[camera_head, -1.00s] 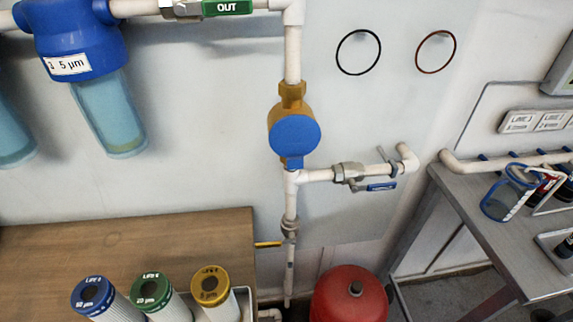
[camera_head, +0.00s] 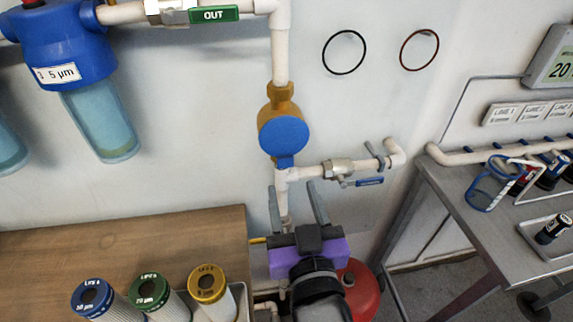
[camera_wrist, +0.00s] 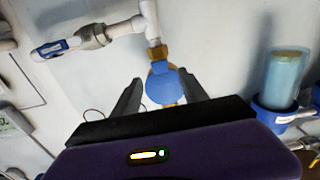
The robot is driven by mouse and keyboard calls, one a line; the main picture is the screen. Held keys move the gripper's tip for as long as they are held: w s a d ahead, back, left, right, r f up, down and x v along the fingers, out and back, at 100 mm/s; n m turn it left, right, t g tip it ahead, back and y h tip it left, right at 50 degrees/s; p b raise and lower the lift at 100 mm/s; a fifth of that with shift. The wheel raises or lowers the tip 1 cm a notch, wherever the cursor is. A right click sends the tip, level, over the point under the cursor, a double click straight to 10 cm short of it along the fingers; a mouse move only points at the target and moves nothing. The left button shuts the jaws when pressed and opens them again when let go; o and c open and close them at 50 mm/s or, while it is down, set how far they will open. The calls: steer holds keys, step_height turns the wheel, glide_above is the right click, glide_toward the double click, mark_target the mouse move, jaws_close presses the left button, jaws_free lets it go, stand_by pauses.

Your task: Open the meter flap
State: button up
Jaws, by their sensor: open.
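The water meter has a brass body (camera_head: 281,98) on a vertical white pipe. Its round blue flap (camera_head: 283,136) covers the face and looks shut, with a small blue tab at its lower edge. In the wrist view the blue flap (camera_wrist: 163,88) shows between and beyond my fingers. My gripper (camera_head: 294,187) is open and empty, below the meter in the head view, with its fingers pointing up towards it. The wrist view shows the two fingers (camera_wrist: 160,88) spread apart. I see no contact with the flap. The meter's dial is hidden.
A side pipe with a blue-handled valve (camera_head: 369,182) runs right of the meter. A wooden bench (camera_head: 130,235) with several capped filter cartridges stands at left. A red tank (camera_head: 362,290) is behind my arm. A metal table (camera_head: 455,205) is at right.

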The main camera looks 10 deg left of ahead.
mark_target(286, 164)
steer(key=p+x, duration=0.1)
steer(key=x, duration=0.6)
steer(key=shift+w, duration=0.25)
steer(key=shift+c, duration=0.4)
jaws_close()
stand_by(0.8)
